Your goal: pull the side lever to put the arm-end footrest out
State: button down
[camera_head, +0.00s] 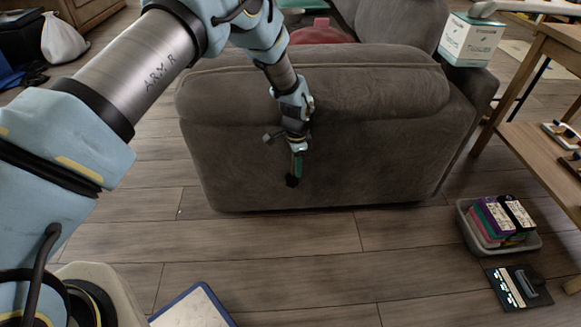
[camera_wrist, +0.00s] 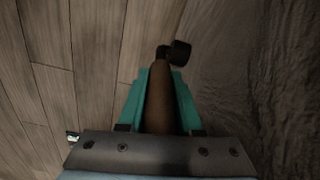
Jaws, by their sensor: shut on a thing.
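A grey upholstered recliner (camera_head: 350,155) stands in the middle of the head view, with its side panel facing me. It fills the right part of the wrist view (camera_wrist: 270,90). My gripper (camera_head: 297,167) is at the recliner's side, low on the panel. In the wrist view, its teal fingers (camera_wrist: 160,100) are shut on the brown handle of the side lever (camera_wrist: 160,88). The lever's black knobbed end (camera_wrist: 179,52) sticks out beyond the fingers; it also shows as a dark tip in the head view (camera_head: 292,181). No raised footrest can be made out.
A grey bin (camera_head: 490,241) with colourful boxes and a black case (camera_head: 519,287) lie on the floor at right, near a wooden table (camera_head: 540,150). A tissue box (camera_head: 469,40) sits on the recliner's right end. A blue-edged board (camera_head: 193,307) lies at the front. The wood floor before the recliner is clear.

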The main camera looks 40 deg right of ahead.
jog(key=shift+s+d+f+t+y+b, duration=0.25)
jog(key=shift+s+d+t+y+b, duration=0.5)
jog(key=shift+d+y, duration=0.2)
jog(key=c, duration=0.6)
grip_release()
notch_tip(320, 180, up, 10)
jog(key=s+d+p, duration=0.1)
jog(key=shift+s+d+r+p, duration=0.2)
jog(key=shift+s+r+p, duration=0.05)
jog(key=shift+p, duration=0.1)
